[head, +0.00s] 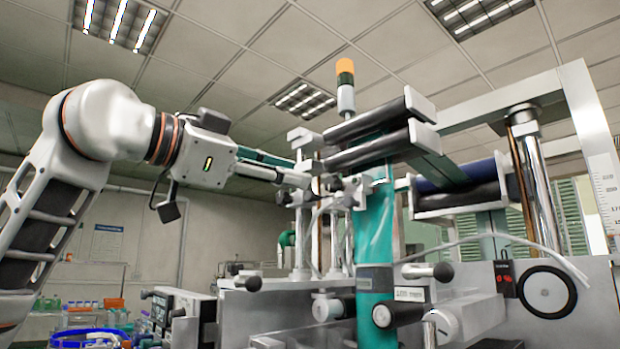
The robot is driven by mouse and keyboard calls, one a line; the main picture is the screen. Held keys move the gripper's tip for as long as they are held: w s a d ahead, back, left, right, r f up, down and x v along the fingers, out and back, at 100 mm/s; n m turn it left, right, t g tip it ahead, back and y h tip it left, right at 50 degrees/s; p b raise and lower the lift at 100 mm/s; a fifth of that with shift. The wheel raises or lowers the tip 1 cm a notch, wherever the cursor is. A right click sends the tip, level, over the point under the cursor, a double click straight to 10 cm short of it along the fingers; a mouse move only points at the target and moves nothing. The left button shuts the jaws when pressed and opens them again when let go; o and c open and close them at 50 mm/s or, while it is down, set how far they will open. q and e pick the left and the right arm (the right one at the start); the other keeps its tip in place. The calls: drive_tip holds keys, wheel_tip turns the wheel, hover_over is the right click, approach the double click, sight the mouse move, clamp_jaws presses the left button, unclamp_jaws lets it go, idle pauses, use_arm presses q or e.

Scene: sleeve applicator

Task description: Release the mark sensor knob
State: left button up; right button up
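My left gripper (304,176) reaches in from the left, with its fingers pointing right at the upper middle of the sleeve machine. Its fingertips are at or beside a small bracket with dark knobs (335,183), left of the teal sleeve web (375,230). I cannot tell which of these small knobs is the mark sensor knob. The fingertips overlap the metal parts there, so whether they touch or hold a knob is unclear. My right gripper is not in view.
Black rollers (375,145) and an orange-topped signal light (345,75) stand above the bracket. Black ball-ended handles (443,271) and a black-rimmed handwheel (547,293) are lower on the machine. A bench with coloured containers (85,308) is at lower left. Space above the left arm is free.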

use_arm(q)
drive_tip(key=v, duration=0.4)
idle(0.6)
